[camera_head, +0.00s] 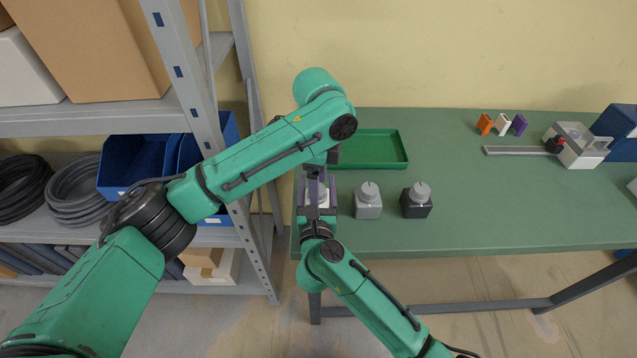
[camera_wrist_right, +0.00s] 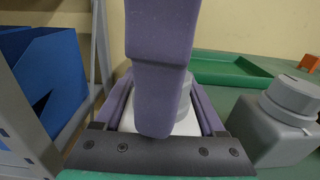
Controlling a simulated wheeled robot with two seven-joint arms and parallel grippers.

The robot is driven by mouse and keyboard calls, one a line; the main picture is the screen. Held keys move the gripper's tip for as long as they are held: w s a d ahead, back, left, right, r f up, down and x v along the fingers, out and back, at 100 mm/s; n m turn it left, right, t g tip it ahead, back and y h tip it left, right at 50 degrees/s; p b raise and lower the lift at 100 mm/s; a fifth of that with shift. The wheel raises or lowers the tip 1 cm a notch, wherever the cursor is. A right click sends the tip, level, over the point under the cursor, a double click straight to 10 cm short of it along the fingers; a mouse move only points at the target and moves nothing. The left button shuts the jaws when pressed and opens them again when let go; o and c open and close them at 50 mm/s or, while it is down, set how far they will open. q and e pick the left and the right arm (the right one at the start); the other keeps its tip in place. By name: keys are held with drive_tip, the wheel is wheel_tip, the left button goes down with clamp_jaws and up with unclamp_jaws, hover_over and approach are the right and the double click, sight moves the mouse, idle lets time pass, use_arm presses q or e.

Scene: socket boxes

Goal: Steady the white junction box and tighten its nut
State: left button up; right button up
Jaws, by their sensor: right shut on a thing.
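The white junction box (camera_wrist_right: 187,125) stands at the left end of the green table, between the purple fingers of my right gripper (camera_head: 318,207), which is shut on it from the front. Its grey nut (camera_wrist_right: 185,96) shows in the right wrist view, partly hidden behind a large purple finger. That finger belongs to my left gripper (camera_head: 316,183), which points down over the box from above. The gap between the left fingers is hidden, so I cannot tell whether they touch the nut.
A grey box (camera_head: 368,203) and a black box (camera_head: 416,204), each with a grey nut, stand to the right. A green tray (camera_head: 405,163) lies behind. Orange, white and purple pieces and a clamp-like fixture (camera_head: 577,145) are farther right. A shelf rack (camera_head: 190,75) stands at left.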

drive_tip(key=o, duration=1.5)
use_arm(q)
wheel_tip(320, 180, up, 12)
use_arm(e)
drive_tip(key=shift+s, duration=0.1)
